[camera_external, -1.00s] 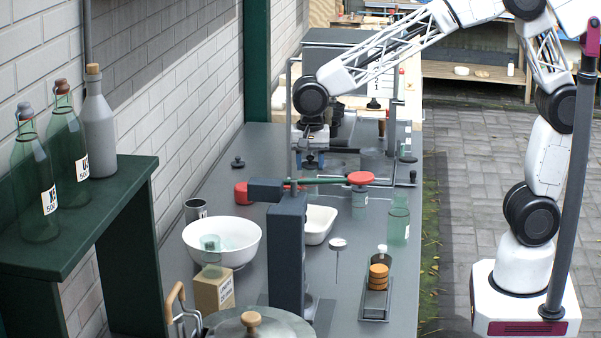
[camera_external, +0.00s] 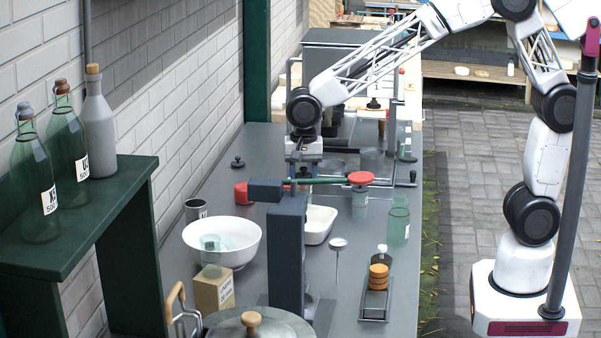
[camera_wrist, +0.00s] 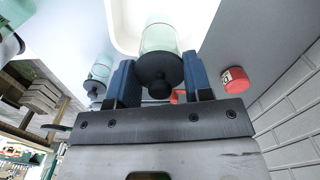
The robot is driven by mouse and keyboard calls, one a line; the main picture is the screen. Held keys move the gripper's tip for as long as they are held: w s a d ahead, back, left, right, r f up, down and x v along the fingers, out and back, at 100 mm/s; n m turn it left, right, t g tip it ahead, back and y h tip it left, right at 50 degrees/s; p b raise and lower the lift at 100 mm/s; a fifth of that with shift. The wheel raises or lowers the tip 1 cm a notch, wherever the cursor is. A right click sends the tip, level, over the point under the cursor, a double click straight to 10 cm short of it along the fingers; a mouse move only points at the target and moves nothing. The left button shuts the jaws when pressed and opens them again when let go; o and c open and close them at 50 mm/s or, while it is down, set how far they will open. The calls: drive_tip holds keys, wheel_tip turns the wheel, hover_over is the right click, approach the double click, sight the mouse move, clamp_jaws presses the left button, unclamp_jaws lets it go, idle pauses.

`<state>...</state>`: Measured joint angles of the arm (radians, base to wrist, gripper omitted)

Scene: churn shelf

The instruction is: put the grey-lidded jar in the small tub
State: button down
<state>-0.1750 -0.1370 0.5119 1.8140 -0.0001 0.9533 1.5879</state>
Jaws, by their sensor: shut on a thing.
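My gripper (camera_wrist: 160,82) is shut on the jar (camera_wrist: 161,40), a clear greenish glass with a dark grey lid (camera_wrist: 159,71) between the blue fingers. In the wrist view the jar overlaps the inside of the small white tub (camera_wrist: 124,22); its height above the tub cannot be told. In the external view the tub (camera_external: 319,225) sits on the grey counter behind the dark post.
The dark post (camera_external: 287,250) with its green, red-ended lever (camera_external: 325,181) stands close in front of my gripper. A white bowl (camera_external: 222,243) is left of the tub. A green glass bottle (camera_external: 398,222) and a labelled jar (camera_external: 360,208) are to the right.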

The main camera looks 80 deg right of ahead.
drive_tip(key=shift+f, duration=1.5)
drive_tip(key=shift+f, duration=0.1)
drive_tip(key=shift+f, duration=1.75)
drive_tip(key=shift+f, duration=0.15)
drive_tip(key=c, duration=0.5)
unclamp_jaws()
wheel_tip(320, 180, up, 12)
drive_tip(key=shift+r, duration=0.1)
